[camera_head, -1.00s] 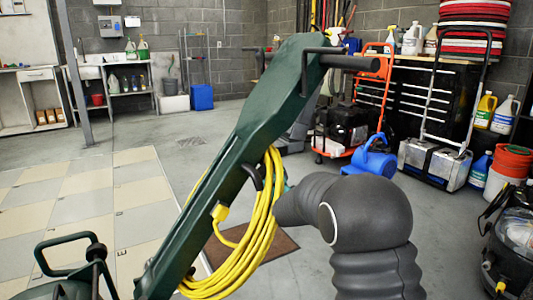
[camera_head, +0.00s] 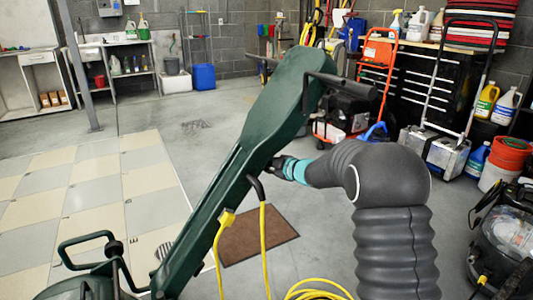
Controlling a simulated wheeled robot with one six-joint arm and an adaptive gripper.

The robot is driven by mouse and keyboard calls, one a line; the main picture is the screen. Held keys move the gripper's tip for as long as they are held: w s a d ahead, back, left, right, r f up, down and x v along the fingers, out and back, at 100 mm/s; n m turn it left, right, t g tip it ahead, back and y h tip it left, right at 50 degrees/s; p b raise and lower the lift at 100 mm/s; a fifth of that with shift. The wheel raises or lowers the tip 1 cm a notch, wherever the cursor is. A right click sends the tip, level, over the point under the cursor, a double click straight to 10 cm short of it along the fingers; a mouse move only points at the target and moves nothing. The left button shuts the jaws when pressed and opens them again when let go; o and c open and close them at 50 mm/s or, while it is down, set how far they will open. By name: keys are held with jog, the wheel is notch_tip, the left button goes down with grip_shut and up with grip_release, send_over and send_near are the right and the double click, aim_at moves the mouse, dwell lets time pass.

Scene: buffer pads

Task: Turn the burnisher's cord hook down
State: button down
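The burnisher (camera_head: 232,190) is a dark green machine with a long tilted handle and black grips at its top. Its black cord hook (camera_head: 256,187) sticks out from the right side of the handle, about halfway up, its curved arm running down toward the right. The yellow cord (camera_head: 264,250) hangs straight down from about the hook, and another yellow length with a plug (camera_head: 225,218) hangs beside it. Loops of cord lie low at the bottom edge. My gripper (camera_head: 275,167) is beside the handle just above the hook; its fingers are small, dark and partly hidden.
A brown mat (camera_head: 258,234) lies on the floor behind the handle. An orange hand truck (camera_head: 377,65) and a black tool chest (camera_head: 420,95) stand at the back right. A black vacuum (camera_head: 508,235) is at the right edge. Open floor lies to the left.

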jog(key=shift+n+g+p, duration=0.4)
jog(key=shift+g+p, duration=0.05)
jog(key=shift+g, duration=0.55)
jog(key=shift+s+a, duration=0.1)
jog(key=shift+a, duration=0.05)
jog(key=c, duration=1)
grip_release()
jog(key=shift+c, duration=0.2)
jog(key=shift+s+d, duration=0.1)
jog(key=shift+d, duration=0.2)
jog(key=v, duration=1.1)
jog(key=shift+d+r, duration=0.2)
